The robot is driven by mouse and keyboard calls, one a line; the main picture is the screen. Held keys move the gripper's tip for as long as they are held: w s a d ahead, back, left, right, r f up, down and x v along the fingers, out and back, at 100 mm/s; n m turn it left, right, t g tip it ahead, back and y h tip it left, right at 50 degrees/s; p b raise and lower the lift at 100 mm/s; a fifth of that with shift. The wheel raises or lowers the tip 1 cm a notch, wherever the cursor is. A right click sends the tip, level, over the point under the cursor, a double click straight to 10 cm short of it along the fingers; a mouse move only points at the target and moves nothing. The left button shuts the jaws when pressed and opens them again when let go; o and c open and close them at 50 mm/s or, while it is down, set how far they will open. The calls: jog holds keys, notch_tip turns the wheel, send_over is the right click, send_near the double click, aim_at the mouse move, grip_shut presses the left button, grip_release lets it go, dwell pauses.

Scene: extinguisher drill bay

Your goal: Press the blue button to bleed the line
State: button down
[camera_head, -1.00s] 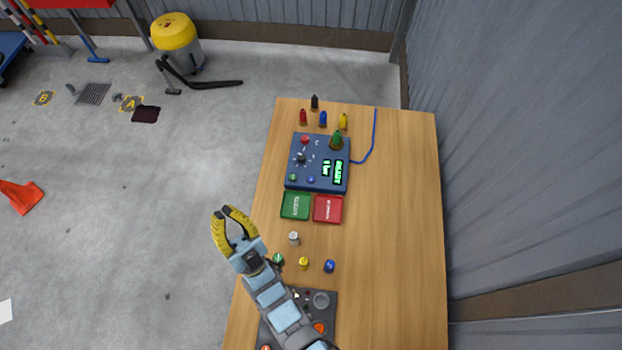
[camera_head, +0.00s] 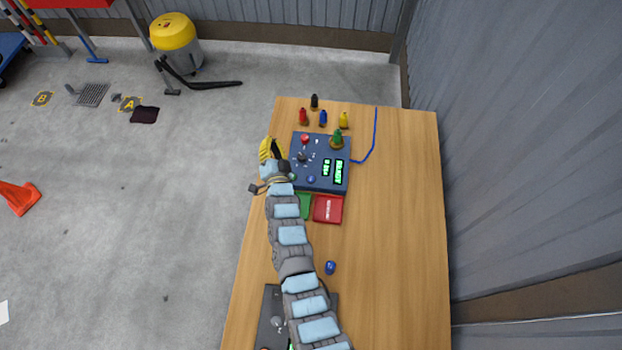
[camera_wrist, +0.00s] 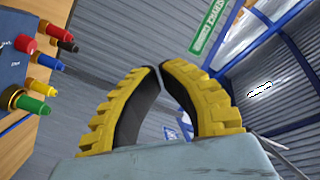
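The blue button (camera_head: 311,179) is on the near part of the blue control panel (camera_head: 321,185), below its green-lit displays. The panel also has a red button (camera_head: 305,139) and a dark knob (camera_head: 302,157). The blue button is not visible there; only a slice of the panel (camera_wrist: 10,68) shows.
Red (camera_head: 328,209) and green (camera_head: 305,207) trays lie in front, the green partly behind my arm. The table's right side is clear.

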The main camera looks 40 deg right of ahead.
jog(key=w+d+f+m+g+y, duration=0.1)
jog(key=d+f+m+g+y, duration=0.2)
jog(key=d+f, duration=0.35)
jog(key=m+g+y+b, duration=0.3)
jog(key=m+g+y, duration=0.15)
jog(key=y, duration=0.45)
send_over(311, 179)
jog(key=w, duration=0.1)
notch_tip(311, 179, down, 5)
jog(key=shift+w+d+r+g, duration=0.1)
jog(key=shift+w+g, duration=0.05)
jog(key=shift+g, duration=0.2)
notch_tip(311, 179, down, 9)
jog(key=b, duration=0.7)
dwell(0.5)
jog(key=shift+f+b, duration=0.35)
